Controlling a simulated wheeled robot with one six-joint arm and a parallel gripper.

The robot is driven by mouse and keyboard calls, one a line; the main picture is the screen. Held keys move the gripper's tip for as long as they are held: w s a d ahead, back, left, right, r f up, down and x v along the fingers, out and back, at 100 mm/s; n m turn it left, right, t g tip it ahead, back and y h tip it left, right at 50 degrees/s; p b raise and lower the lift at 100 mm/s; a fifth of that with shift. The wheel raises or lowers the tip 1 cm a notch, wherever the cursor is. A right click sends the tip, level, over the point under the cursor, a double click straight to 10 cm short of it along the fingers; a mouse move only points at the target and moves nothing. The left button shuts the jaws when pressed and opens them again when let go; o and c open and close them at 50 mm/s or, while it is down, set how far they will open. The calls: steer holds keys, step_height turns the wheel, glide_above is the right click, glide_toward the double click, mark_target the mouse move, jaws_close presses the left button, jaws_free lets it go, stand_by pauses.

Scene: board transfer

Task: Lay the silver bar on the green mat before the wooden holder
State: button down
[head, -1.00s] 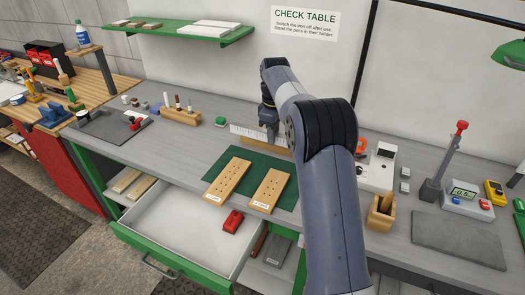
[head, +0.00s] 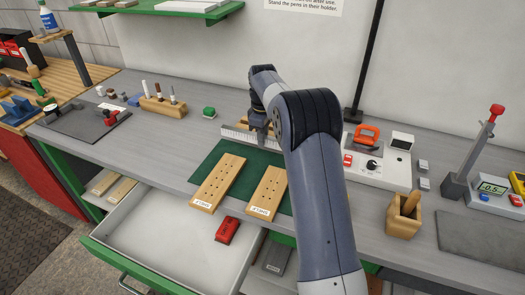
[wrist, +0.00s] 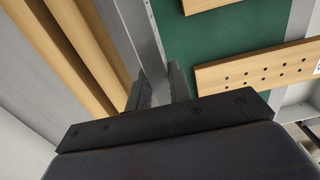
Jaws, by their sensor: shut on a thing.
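The silver bar (head: 236,133) shows in the head view as a pale strip with fine marks at the back of the green mat (head: 243,183). My gripper (head: 262,136) is over it, its tips partly hidden by my arm. In the wrist view my gripper (wrist: 161,84) is shut on the silver bar (wrist: 146,30), seen nearly edge-on. The wooden holder (wrist: 72,40) lies just left of the bar there, with two long rails and a dark gap between them. The mat (wrist: 205,38) is to the bar's right. I cannot tell whether the bar touches the holder or mat.
Two drilled wooden boards (head: 220,182) (head: 268,192) lie on the mat's front part. An open drawer (head: 165,235) holds a red object (head: 227,230).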

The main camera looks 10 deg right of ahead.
mark_target(263, 157)
steer(key=shift+f+p, duration=0.3)
steer(key=shift+f, duration=2.35)
steer(key=shift+f, duration=0.2)
steer(key=c, duration=1.3)
jaws_free()
steer(key=shift+r, duration=0.1)
step_height(263, 157, up, 12)
steer(key=shift+r+b, duration=0.1)
steer(key=shift+b, duration=0.2)
